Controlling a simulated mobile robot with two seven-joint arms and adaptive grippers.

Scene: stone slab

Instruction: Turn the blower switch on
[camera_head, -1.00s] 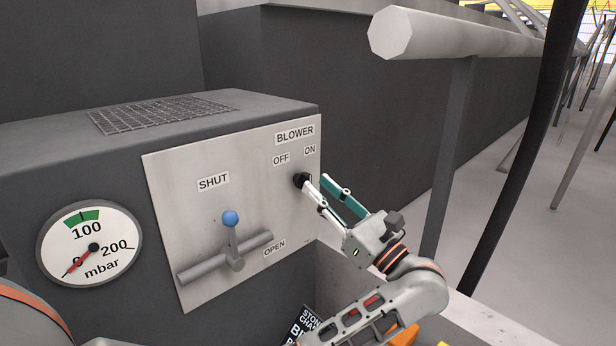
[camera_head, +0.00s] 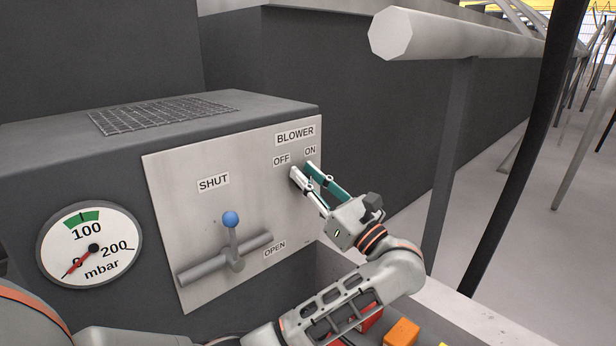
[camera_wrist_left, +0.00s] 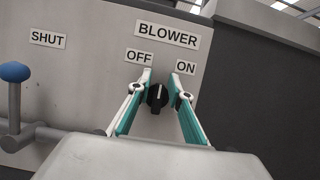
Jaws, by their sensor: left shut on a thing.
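The blower switch is a round black knob below the OFF and ON labels, clear in the left wrist view (camera_wrist_left: 157,97). Its short white mark points roughly upward, between the two labels. In the head view the knob (camera_head: 294,173) is mostly hidden behind my fingers. My left gripper (camera_head: 305,172) reaches the panel there. The BLOWER label (camera_head: 295,135) is above. My right gripper is not in view.
A blue-tipped lever (camera_head: 231,218) on a grey bar stands left of the switch on the metal panel (camera_head: 165,190). A pressure gauge (camera_head: 90,245) is farther left. A thick pale rail (camera_head: 460,38) crosses above right. Orange and red blocks (camera_head: 402,332) lie low, near my arm.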

